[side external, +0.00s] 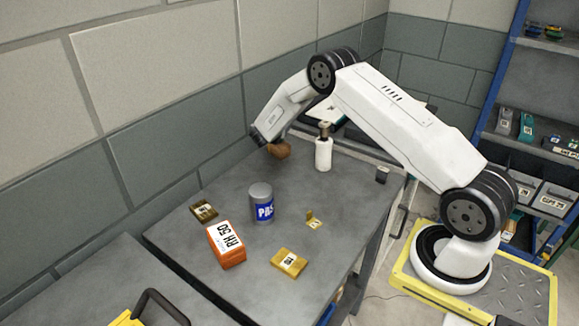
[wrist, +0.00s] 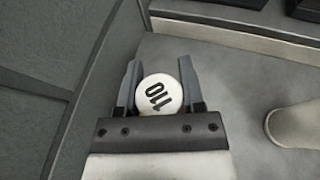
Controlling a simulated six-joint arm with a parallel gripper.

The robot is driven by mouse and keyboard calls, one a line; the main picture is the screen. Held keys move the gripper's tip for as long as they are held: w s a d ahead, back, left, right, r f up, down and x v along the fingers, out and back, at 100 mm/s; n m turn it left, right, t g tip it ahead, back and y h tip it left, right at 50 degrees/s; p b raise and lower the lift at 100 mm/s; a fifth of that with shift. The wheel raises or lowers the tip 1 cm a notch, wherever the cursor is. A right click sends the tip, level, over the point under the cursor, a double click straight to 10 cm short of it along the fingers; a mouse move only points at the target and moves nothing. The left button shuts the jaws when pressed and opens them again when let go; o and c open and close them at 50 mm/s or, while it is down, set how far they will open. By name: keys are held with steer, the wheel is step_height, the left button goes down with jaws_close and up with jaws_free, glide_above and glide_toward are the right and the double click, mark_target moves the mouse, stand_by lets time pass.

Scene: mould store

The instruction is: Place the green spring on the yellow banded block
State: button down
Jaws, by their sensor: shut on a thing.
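My gripper (wrist: 158,78) is shut on a round thing (wrist: 159,95) with a white face marked 110, seen between the two fingers in the wrist view. In the side view a brown rounded thing (side external: 279,150) shows at the gripper's end, above the far part of the table; the fingers are hard to make out there. A yellow block (side external: 289,262) with a white label lies flat at the table's near right. A darker yellow-brown block (side external: 204,211) with a label lies at the left. I cannot make out a green spring in either view.
A grey tin (side external: 261,203) with a blue label stands mid-table. An orange and white box (side external: 226,244) and a small yellow bracket (side external: 313,220) are near it. A white bottle (side external: 323,153) stands right of my gripper. The wall runs along the left.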

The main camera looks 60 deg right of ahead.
steer(key=shift+f, duration=0.3)
steer(key=shift+f, duration=0.15)
steer(key=shift+c, duration=1)
jaws_free()
steer(key=shift+r, duration=0.2)
steer(key=v, duration=1.2)
steer(key=shift+f, duration=0.1)
